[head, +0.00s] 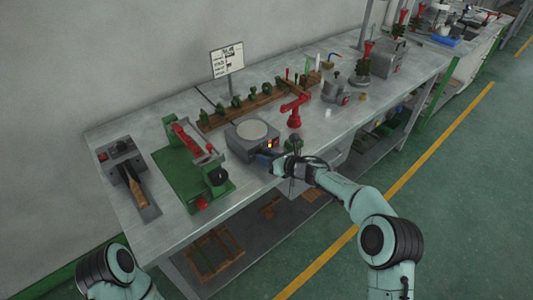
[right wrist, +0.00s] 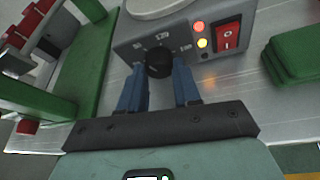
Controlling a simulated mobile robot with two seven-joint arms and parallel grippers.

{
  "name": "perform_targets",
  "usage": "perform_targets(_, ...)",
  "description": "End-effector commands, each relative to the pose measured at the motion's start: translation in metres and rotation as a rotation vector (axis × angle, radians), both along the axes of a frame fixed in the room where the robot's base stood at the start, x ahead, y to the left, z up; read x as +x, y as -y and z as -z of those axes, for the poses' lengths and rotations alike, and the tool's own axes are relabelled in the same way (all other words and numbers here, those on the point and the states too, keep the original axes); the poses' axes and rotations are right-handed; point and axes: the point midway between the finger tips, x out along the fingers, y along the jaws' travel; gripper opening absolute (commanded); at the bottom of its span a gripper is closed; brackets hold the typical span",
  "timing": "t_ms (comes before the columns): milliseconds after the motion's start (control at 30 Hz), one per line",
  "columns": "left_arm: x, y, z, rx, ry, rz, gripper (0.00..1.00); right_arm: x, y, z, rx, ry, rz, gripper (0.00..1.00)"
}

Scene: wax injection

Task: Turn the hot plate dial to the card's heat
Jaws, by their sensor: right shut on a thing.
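The hot plate (head: 240,144) is a grey box with a round pale top, near the middle of the bench. In the right wrist view its front panel (right wrist: 200,28) shows a black dial (right wrist: 159,64) with printed marks around it, two lit lamps and a red switch (right wrist: 228,37). My right gripper (right wrist: 159,77) has its blue fingers on either side of the dial and is shut on it. In the head view my right gripper (head: 273,163) is at the hot plate's front. The white card (head: 227,61) stands behind; its writing is too small to read. My left gripper is out of view.
A green-based machine (head: 187,174) stands left of the hot plate, and a grey box with a wooden handle (head: 127,160) further left. A red clamp-like tool (head: 295,108) stands to the right. A wooden rack (head: 240,108) with green pieces lies behind.

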Motion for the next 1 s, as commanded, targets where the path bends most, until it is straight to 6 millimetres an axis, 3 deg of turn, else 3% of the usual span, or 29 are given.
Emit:
perform_targets(233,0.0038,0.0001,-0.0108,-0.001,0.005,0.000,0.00,0.0006,0.0002,-0.0011,0.078,-0.055,-0.001,0.02)
perform_targets(767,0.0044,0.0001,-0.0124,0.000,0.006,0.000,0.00,0.0002,-0.0002,0.0003,0.103,-0.073,-0.002,0.02)
perform_targets(800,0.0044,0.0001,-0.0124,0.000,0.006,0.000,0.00,0.0002,-0.0002,0.0003,0.103,-0.073,-0.002,0.39)
perform_targets(867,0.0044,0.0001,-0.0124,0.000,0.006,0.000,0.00,0.0002,-0.0002,0.0003,0.102,-0.073,-0.001,0.57)
perform_targets(1000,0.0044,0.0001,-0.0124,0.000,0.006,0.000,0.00,0.0003,0.0000,0.0004,0.102,-0.072,-0.002,0.57)
